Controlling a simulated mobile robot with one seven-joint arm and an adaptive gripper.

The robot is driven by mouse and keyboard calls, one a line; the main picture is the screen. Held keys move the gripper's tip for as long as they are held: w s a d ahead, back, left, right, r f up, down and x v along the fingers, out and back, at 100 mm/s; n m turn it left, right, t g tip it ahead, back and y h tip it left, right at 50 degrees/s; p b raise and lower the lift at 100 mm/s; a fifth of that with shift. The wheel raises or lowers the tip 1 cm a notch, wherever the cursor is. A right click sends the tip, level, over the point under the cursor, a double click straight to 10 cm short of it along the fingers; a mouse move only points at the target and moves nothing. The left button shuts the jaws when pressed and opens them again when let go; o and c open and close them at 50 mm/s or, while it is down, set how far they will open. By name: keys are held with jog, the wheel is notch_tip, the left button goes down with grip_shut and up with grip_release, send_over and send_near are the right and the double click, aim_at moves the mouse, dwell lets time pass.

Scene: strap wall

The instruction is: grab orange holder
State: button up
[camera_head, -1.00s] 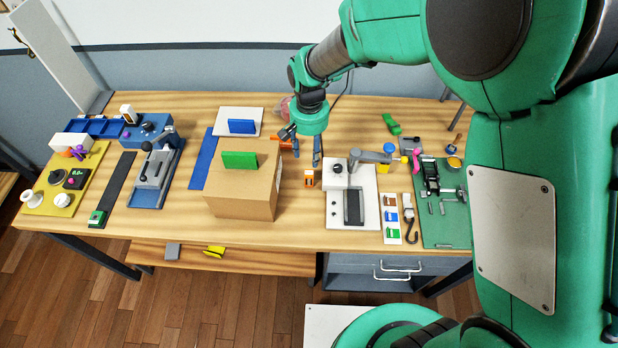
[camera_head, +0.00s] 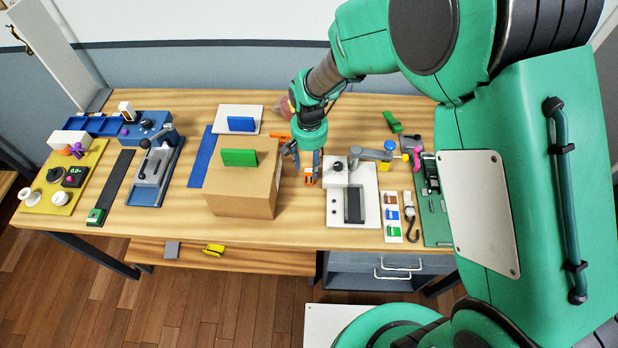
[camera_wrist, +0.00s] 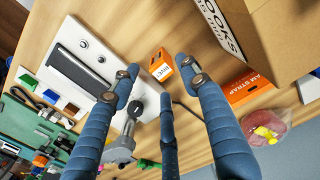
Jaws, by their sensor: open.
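Two orange things show, and I cannot tell which one is the holder. A small orange-and-white box marked RIVET (camera_wrist: 160,62) stands on the bench; it shows partly behind my fingers in the head view (camera_head: 308,181). A flat orange piece lettered AM STRAP (camera_wrist: 248,91) lies beside the cardboard box; a sliver shows behind that box in the head view (camera_head: 280,136). My gripper (camera_wrist: 158,76) has its fingers spread and empty, with the RIVET box just beyond their tips. In the head view my gripper (camera_head: 305,163) points down over the bench, right of the cardboard box.
The cardboard box (camera_head: 240,192) stands close left, with a green holder (camera_head: 240,158) on top. A white plate fixture (camera_head: 340,208) stands close right. A blue holder (camera_head: 241,124) is behind the box. A yellow holder (camera_head: 214,250) lies on the lower shelf. A clear bag (camera_wrist: 270,127) lies behind.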

aim_at(309, 171)
jog(key=shift+f, duration=0.65)
jog(key=shift+f, duration=0.1)
jog(key=shift+f+b, duration=0.6)
jog(key=shift+f, duration=1.9)
grip_shut()
